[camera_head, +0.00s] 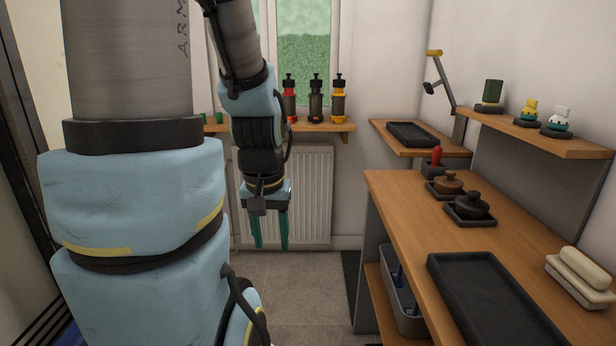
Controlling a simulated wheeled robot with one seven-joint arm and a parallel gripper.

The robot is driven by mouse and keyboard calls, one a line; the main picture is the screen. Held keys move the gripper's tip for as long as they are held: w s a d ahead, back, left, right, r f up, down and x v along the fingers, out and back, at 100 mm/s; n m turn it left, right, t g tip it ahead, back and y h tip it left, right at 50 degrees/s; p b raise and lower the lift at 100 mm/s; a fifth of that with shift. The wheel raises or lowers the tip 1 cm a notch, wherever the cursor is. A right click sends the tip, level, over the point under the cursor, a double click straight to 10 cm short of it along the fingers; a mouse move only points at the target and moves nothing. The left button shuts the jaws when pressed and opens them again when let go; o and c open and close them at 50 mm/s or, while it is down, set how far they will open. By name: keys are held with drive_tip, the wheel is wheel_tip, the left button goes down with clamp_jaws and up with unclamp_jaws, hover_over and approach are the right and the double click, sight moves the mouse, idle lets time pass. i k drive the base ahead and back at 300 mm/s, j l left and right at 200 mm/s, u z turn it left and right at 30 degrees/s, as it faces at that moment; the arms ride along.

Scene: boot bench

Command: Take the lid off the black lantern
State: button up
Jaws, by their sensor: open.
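Three small lantern-like items stand in a row on the wooden window shelf at the back. The black lantern (316,102) is the middle one, upright, with a dark knobbed lid (316,82) on top. A red one (289,102) stands to its left and a yellow one (340,102) to its right. My gripper (270,246) hangs below and left of them, nearer to me, against the view of the radiator. Its teal fingers point down, apart and empty. The lower part of my arm hides much of the left side.
A wooden bench (490,242) on the right bears an empty black tray (492,305), two lidded pots (470,205) and a pale stacked block (582,275). A side shelf (550,138) holds small figures. Another dark tray (412,134) lies farther back. Floor before the radiator (310,190) is clear.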

sight(314, 83)
drive_tip(key=i+l+u, duration=0.1)
drive_tip(key=i, duration=1.8)
